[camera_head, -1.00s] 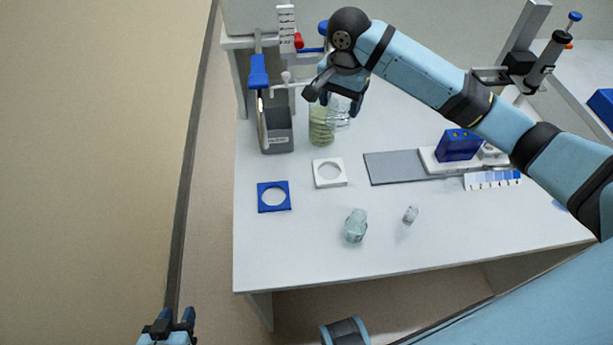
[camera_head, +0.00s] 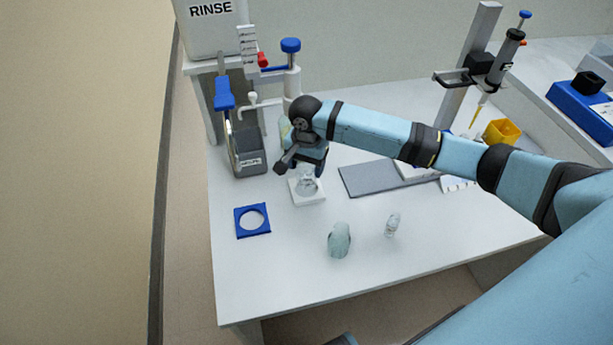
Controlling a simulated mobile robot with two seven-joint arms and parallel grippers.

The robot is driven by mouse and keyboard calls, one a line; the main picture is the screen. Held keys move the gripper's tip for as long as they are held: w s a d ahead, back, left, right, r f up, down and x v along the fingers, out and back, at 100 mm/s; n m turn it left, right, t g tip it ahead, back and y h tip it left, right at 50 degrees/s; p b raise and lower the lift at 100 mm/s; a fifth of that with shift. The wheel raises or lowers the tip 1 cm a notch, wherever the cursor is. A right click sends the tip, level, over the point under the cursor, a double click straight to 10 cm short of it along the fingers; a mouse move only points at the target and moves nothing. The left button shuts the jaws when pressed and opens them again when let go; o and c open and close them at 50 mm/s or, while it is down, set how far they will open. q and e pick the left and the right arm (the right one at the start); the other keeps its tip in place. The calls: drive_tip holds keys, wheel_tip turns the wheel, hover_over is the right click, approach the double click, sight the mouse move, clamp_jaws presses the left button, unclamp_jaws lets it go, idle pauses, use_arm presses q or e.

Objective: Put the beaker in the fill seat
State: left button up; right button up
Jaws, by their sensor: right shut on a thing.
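My right gripper (camera_head: 307,170) reaches in from the right and is shut on the clear glass beaker (camera_head: 307,184). The gripper partly hides the beaker's top. The beaker is over the white square seat with a round opening (camera_head: 312,200); I cannot tell whether it touches the seat. A blue square seat with a round opening (camera_head: 237,232) lies empty to the left and nearer. No label shows which is the fill seat. My left gripper is not in view.
A greenish jar (camera_head: 285,128) stands behind my right gripper. The grey bin (camera_head: 249,160) and RINSE station (camera_head: 210,35) stand at the back left. A glass bottle (camera_head: 339,241) and small vial (camera_head: 392,225) stand in front. A grey plate (camera_head: 375,180) lies to the right.

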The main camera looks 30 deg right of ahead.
sight(306, 176)
wheel_tip(306, 176, down, 4)
drive_tip(key=shift+f, duration=0.2)
drive_tip(key=o, duration=0.9)
drive_tip(key=shift+b, duration=0.3)
wheel_tip(306, 176, up, 12)
drive_tip(key=p, duration=0.1)
drive_tip(key=shift+p, duration=0.35)
